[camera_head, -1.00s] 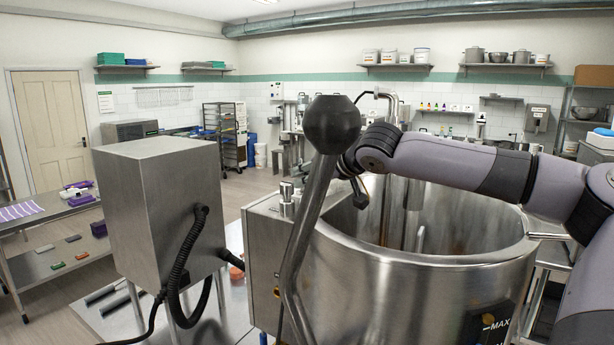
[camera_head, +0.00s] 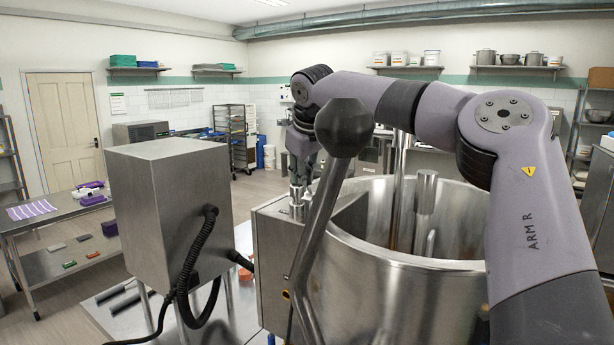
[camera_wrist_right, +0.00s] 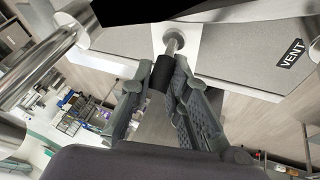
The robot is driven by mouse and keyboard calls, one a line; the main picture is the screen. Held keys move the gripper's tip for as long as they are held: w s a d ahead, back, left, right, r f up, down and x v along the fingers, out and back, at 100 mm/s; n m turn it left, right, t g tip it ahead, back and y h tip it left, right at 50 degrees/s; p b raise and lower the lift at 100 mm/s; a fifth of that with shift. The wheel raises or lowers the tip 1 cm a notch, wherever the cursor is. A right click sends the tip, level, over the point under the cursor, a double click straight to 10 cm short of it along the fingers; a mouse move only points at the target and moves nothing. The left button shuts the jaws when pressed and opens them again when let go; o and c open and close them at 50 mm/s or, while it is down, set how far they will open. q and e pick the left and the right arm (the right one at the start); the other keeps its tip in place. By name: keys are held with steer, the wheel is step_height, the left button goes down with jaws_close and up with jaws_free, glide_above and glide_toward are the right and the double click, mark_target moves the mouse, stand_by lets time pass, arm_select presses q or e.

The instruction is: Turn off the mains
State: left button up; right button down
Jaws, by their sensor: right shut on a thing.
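My right gripper (camera_head: 301,172) points down beside the steel mixing vessel (camera_head: 400,280), above silver fittings (camera_head: 297,205) on the steel housing. In the right wrist view, my right gripper (camera_wrist_right: 166,90) is shut on a black-sleeved handle (camera_wrist_right: 160,73). A metal stem (camera_wrist_right: 174,42) joins that handle to a white plate on a grey panel (camera_wrist_right: 240,55). A label reading VENT (camera_wrist_right: 293,54) is on the panel; I cannot read any mains label. My left gripper is not in view.
A long bent lever with a dark ball (camera_head: 341,127) stands in front of my right gripper. A steel box (camera_head: 167,195) with black cables stands left of the vessel. Shiny pipes (camera_wrist_right: 38,65) run close by in the wrist view. A side table (camera_head: 50,218) is at the left.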

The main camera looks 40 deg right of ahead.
steer(key=shift+w+g, duration=0.2)
steer(key=shift+g, duration=0.3)
steer(key=shift+h, duration=0.3)
steer(key=c, duration=1.6)
jaws_free()
steer(key=shift+f, duration=0.1)
steer(key=shift+o, duration=0.2)
steer(key=v, duration=1.2)
steer(key=shift+d, duration=0.15)
